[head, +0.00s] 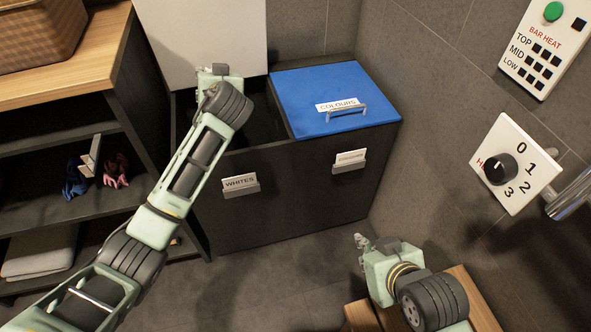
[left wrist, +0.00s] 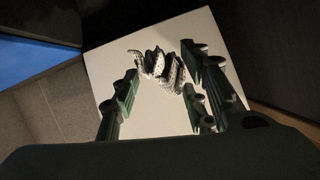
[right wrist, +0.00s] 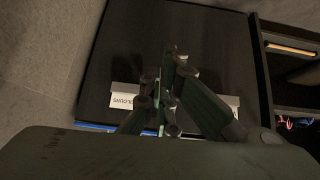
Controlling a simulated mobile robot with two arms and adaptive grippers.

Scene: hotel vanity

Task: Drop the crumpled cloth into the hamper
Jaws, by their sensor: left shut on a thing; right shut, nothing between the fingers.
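The hamper (head: 290,190) is a dark two-part box. Its left part, labelled WHITES, is open, with a white lid (head: 205,32) raised behind it. Its right part has a shut blue lid (head: 335,92) labelled COLOURS. The crumpled cloth (left wrist: 155,66), white with black marks, is held in my left gripper (left wrist: 160,70), with the white lid behind it in the left wrist view. In the head view my left wrist is over the WHITES opening and hides the cloth. My right gripper (head: 362,243) is shut and empty, in front of the hamper; its fingers also show in the right wrist view (right wrist: 168,75).
A dark shelf unit with a wooden top (head: 80,70) stands left of the hamper, with a wicker basket (head: 40,30) on it. A tiled wall with control panels (head: 515,165) and a metal bar (head: 572,195) is at the right. A wooden piece (head: 475,300) lies beneath my right arm.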

